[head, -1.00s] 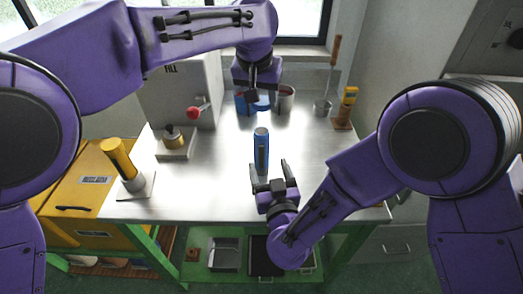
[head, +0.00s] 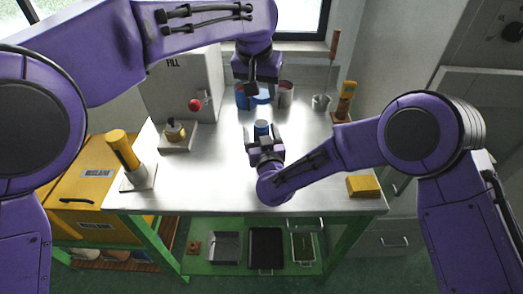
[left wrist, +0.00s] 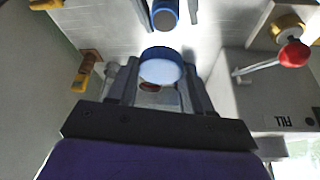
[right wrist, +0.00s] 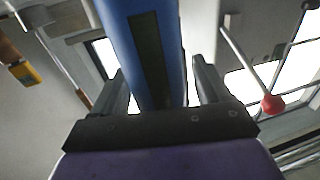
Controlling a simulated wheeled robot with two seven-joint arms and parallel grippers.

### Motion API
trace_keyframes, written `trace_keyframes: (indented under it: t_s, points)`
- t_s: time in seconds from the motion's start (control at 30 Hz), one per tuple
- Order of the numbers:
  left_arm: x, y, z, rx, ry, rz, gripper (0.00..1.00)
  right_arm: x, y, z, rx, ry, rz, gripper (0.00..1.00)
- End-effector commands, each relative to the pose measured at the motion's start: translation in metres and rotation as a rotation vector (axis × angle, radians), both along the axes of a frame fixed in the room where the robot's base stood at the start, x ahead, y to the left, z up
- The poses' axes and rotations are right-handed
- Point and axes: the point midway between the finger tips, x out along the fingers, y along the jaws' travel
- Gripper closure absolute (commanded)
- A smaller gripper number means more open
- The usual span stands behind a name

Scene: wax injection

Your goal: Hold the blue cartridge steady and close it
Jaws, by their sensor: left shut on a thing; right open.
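The blue cartridge (head: 261,128) stands upright on the metal table with its top end open or dark in the left wrist view (left wrist: 165,15). My right gripper (head: 264,141) is open, its fingers on either side of the cartridge; the right wrist view also shows the cartridge (right wrist: 150,60) between them, with gaps at both sides. My left gripper (head: 254,90) is shut on a round blue cap (left wrist: 161,68) with a pale face, held above the table beyond the cartridge. The cap is partly hidden in the head view.
The FILL machine (head: 178,85) with a red-knobbed lever (head: 194,105) is at back left. A yellow-handled tool (head: 123,150) stands at left; a yellow block (head: 364,187) lies at right.

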Motion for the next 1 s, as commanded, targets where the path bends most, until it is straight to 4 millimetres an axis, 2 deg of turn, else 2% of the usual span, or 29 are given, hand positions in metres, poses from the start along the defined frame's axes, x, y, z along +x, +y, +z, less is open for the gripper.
trace_keyframes:
  t_s: [0.27,0.3,0.47,0.5,0.53,0.63,0.9,1.0]
  points:
    - [0.000,0.000,0.000,0.000,0.000,0.000,0.78,0.002,0.000,0.000,0.000,0.001,0.000,0.24]
    - [0.000,0.000,0.000,0.000,0.000,0.000,0.78,0.002,0.001,0.000,0.000,0.001,0.000,0.28]
    - [0.000,0.000,0.000,0.000,0.000,0.000,0.78,0.002,0.001,0.000,0.000,0.000,0.000,0.80]
    - [0.000,0.000,0.000,0.000,0.000,0.000,0.78,0.002,0.001,0.000,0.000,0.001,0.000,0.93]
    - [0.000,0.000,0.000,0.000,0.000,0.000,0.78,0.002,0.000,0.000,0.000,0.001,0.000,1.00]
    - [0.000,0.000,-0.004,0.000,0.001,0.000,0.78,0.002,0.000,0.000,0.000,0.001,0.000,1.00]
    - [-0.002,0.001,-0.044,-0.001,0.001,0.000,0.78,0.002,0.000,-0.001,0.000,0.001,0.000,1.00]
    - [-0.001,0.001,-0.050,-0.001,-0.002,0.000,0.78,0.002,0.000,-0.001,-0.001,0.002,0.000,1.00]
